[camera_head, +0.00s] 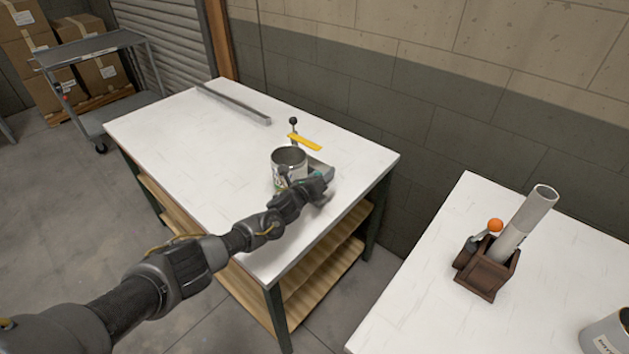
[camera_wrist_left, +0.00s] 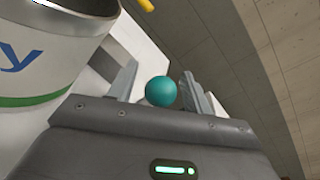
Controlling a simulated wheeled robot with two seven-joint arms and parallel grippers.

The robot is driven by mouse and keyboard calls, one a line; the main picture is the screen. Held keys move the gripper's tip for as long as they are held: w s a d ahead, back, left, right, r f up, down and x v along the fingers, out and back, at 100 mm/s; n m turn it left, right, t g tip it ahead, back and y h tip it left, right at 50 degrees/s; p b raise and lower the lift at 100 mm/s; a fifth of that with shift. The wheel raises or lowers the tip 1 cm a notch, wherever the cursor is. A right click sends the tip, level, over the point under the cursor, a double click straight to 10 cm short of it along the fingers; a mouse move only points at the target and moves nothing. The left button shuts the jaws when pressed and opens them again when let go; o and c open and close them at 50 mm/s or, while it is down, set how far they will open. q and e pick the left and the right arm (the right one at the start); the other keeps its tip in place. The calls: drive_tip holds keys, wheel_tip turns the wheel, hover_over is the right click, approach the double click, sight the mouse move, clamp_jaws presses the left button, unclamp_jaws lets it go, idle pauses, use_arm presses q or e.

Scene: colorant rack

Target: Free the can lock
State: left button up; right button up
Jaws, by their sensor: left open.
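An open metal can (camera_head: 287,160) sits in a grey fixture (camera_head: 322,170) on the middle white table. In the left wrist view the can (camera_wrist_left: 45,60) fills the upper left, showing a white label with a green band. A teal ball knob (camera_wrist_left: 161,91) stands between the fingers of my open left gripper (camera_wrist_left: 160,85). I cannot tell whether the fingers touch it. In the head view my left gripper (camera_head: 318,186) is beside the can, at its lower right, and largely hides the knob. My right gripper is out of view.
Behind the can are a yellow bar (camera_head: 304,142) and an upright black-knobbed lever (camera_head: 293,124). A grey rail (camera_head: 233,103) lies along the back of the table. The right table (camera_head: 430,290) holds a brown holder (camera_head: 484,275) with a tube and an orange knob. The table's left part is clear.

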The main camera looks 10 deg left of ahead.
use_arm(q)
drive_tip(key=v, duration=1)
drive_tip(key=shift+s+a, duration=0.15)
drive_tip(key=shift+s, duration=0.1)
